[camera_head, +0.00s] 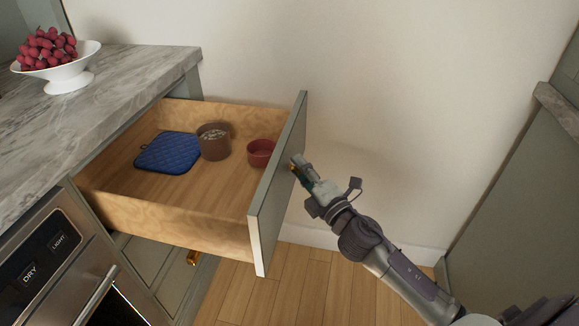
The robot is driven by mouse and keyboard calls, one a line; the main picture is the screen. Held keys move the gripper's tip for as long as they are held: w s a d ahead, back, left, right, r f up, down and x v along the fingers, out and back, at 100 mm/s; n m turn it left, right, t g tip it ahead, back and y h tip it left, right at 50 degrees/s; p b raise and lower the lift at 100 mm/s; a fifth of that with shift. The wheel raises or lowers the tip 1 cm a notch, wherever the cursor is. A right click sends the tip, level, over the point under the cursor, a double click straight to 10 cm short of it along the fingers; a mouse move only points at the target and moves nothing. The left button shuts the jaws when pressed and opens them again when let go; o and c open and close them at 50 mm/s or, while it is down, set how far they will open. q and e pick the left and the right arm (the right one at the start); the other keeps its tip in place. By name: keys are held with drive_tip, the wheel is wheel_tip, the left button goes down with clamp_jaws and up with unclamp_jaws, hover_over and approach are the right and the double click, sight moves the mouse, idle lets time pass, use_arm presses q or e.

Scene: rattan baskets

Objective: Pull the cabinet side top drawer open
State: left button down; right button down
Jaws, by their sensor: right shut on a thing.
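The top drawer (165,212) of the cabinet stands well out from under the counter, open. Its grey-green front panel (270,215) faces right. My right gripper (296,168) is at the outer face of the panel, shut on the drawer handle, of which only a small brassy bit shows between the fingers. Inside the drawer lie a blue quilted pot holder (168,153), a brown cup (213,144) and a small red bowl (260,153). My left gripper is not in view.
A marble counter (130,85) holds a white footed bowl (68,76) of red fruit. A lower drawer with a brass handle (193,257) is shut below. An oven (60,262) is at lower left. Wooden floor (310,285) is clear. Another cabinet (520,180) stands at right.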

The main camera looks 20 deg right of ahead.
drive_tip(key=shift+s+d, duration=0.2)
drive_tip(key=shift+d, duration=0.05)
drive_tip(key=c, duration=0.8)
unclamp_jaws()
drive_tip(key=v, duration=1.2)
